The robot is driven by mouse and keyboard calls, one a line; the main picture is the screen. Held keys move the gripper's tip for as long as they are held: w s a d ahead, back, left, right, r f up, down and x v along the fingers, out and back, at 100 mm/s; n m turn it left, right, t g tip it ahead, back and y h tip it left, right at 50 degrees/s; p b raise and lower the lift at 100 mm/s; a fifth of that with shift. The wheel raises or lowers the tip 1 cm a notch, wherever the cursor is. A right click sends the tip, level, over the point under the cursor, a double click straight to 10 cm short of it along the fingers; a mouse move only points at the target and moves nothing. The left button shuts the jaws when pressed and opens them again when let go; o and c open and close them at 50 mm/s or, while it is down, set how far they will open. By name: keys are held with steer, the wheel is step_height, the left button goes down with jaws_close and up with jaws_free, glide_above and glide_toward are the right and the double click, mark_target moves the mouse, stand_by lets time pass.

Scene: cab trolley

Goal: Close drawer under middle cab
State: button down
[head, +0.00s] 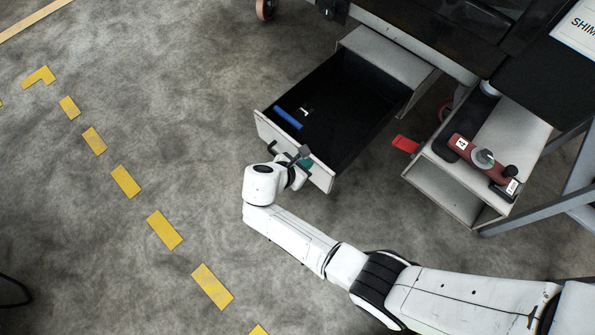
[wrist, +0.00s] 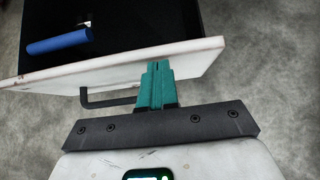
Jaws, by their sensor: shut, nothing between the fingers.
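The drawer (head: 350,125) is pulled out under the dark cab trolley, with its black inside showing. Its white front panel (head: 268,130) also crosses the wrist view (wrist: 115,62). A dark bar handle (head: 271,148) is on the outside of the front, and it shows in the wrist view (wrist: 100,101) left of my fingers. My gripper (head: 304,156) is at the drawer front, right of the handle. In the wrist view its teal fingers (wrist: 157,70) are together and empty, and they overlap the front panel. I cannot tell whether they touch it.
A blue cylinder (head: 287,118) and a small white piece (head: 306,112) lie in the drawer. To the right stands an open grey-white box unit (head: 440,187) with a red tab (head: 405,144) and a dark red device (head: 470,153) on it. Open floor with yellow dashes (head: 126,181) lies left.

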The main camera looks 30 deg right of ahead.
steer(key=shift+d, duration=0.25)
